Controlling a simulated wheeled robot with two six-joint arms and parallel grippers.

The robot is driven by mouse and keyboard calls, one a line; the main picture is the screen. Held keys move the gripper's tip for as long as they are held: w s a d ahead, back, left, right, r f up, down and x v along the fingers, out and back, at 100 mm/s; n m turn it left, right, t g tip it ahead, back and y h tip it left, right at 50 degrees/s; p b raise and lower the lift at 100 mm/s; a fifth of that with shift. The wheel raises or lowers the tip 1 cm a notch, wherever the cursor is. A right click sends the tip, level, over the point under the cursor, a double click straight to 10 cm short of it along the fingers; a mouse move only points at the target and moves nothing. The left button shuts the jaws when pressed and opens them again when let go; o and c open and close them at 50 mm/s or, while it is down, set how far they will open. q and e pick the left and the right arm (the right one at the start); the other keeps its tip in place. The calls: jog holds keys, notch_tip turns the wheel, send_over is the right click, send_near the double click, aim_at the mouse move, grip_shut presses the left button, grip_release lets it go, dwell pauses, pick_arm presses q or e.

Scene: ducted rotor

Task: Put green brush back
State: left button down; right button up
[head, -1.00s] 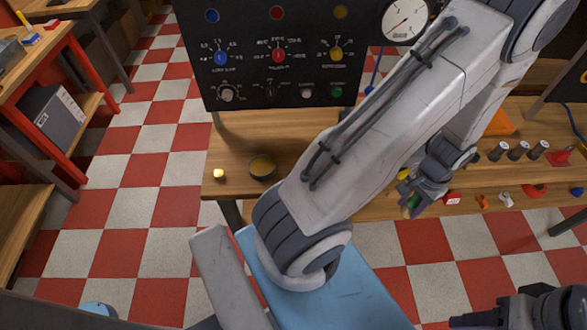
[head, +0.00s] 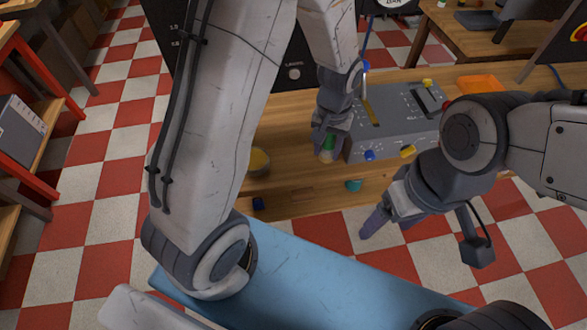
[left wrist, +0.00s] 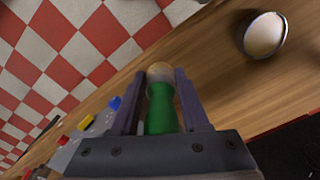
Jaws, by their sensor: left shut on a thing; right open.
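The green brush (left wrist: 161,112) is between the two fingers of my left gripper (left wrist: 160,73) in the left wrist view. Its pale rounded end points away from the palm, toward the fingertips. In the head view a bit of the green brush (head: 328,144) shows at my left gripper (head: 326,150). The gripper is over the wooden bench, just left of a grey slotted box (head: 394,122). My right gripper (head: 376,223) is open and low in front of the bench, clear of the brush; its fingertips are hard to tell apart.
A small round bowl (head: 259,162) stands on the bench left of my left gripper. Blue (head: 369,155) and yellow (head: 407,151) knobs stick out from the box front. An orange tray (head: 481,84) lies at the back right. A dark panel stands behind, partly covered by my left arm.

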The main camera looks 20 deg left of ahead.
pick_arm(q)
jog(key=a+f, duration=0.1)
jog(key=a, duration=0.1)
jog(key=w+a+f, duration=0.1)
jog(key=a+f, duration=0.1)
jog(key=w+a+f, duration=0.1)
jog(key=a+f, duration=0.1)
jog(key=a, duration=0.1)
jog(key=shift+w+f, duration=0.15)
jog(key=shift+f, duration=0.05)
jog(key=shift+w+a+f+p, duration=0.15)
jog(key=shift+a+f+p, duration=0.15)
jog(key=shift+a+f, duration=0.1)
notch_tip(320, 180, down, 3)
jog(key=shift+f+p, duration=0.15)
jog(key=shift+p, duration=0.15)
jog(key=shift+f, duration=0.25)
pick_arm(e)
jog(key=shift+f, duration=0.15)
pick_arm(q)
jog(key=shift+f, duration=0.2)
jog(key=shift+c, duration=2)
grip_release()
pick_arm(e)
jog(key=shift+f, duration=0.1)
